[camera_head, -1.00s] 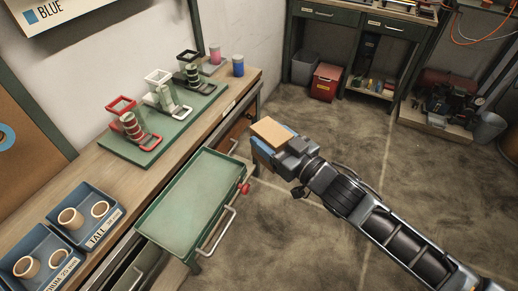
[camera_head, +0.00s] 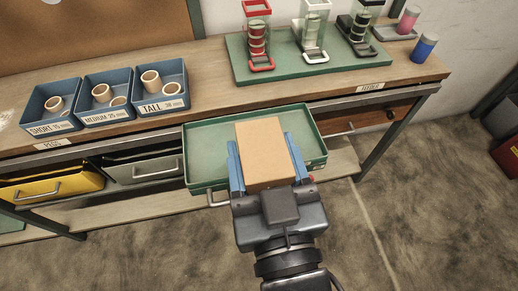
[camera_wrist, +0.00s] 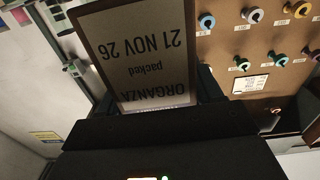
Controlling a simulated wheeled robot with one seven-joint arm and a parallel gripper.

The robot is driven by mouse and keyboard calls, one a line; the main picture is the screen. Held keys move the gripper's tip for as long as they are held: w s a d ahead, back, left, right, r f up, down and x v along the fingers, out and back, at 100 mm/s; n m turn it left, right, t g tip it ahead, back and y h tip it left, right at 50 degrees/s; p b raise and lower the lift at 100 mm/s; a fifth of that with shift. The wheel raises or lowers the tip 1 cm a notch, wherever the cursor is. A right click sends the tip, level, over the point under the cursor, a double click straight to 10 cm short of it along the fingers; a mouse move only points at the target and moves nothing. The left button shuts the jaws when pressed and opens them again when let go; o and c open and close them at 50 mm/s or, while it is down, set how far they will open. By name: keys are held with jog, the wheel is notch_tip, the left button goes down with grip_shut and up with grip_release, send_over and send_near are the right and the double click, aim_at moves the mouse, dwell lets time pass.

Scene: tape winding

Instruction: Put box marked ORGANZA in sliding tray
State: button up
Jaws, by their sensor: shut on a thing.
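My gripper (camera_head: 265,168) is shut on a tan box (camera_head: 263,150), with blue fingers on its left and right sides. The green sliding tray (camera_head: 207,150) is pulled out from under the bench. In the head view the box overlaps the right part of the tray and appears to be above it; its exact height over the tray is hard to tell. The visible part of the tray floor is empty.
The wooden bench (camera_head: 200,62) carries blue bins (camera_head: 108,92) of spools marked SHORT, MEDIUM and TALL, and a green board (camera_head: 290,68) with winding stands. A yellow drawer (camera_head: 50,187) and a grey drawer (camera_head: 145,168) are left of the tray.

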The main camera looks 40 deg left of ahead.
jog(key=shift+s+a+r, duration=0.2)
jog(key=shift+s+a, duration=0.25)
jog(key=shift+a+f, duration=0.1)
jog(key=shift+a, duration=0.25)
jog(key=shift+w+a+f+b, duration=0.3)
jog(key=shift+w+a+f, duration=0.45)
jog(key=shift+a+f, duration=1)
jog(key=shift+w+a+f+b, duration=0.25)
jog(key=shift+w+a+f, duration=0.5)
jog(key=shift+a+f, duration=0.95)
jog(key=shift+w+a+f+b, duration=0.3)
jog(key=shift+w+a+f, duration=0.45)
jog(key=shift+a+f, duration=1)
jog(key=shift+d+f, duration=0.1)
jog(key=shift+d, duration=0.05)
jog(key=shift+f, duration=0.15)
jog(key=o, duration=1.1)
jog(key=shift+o, duration=0.2)
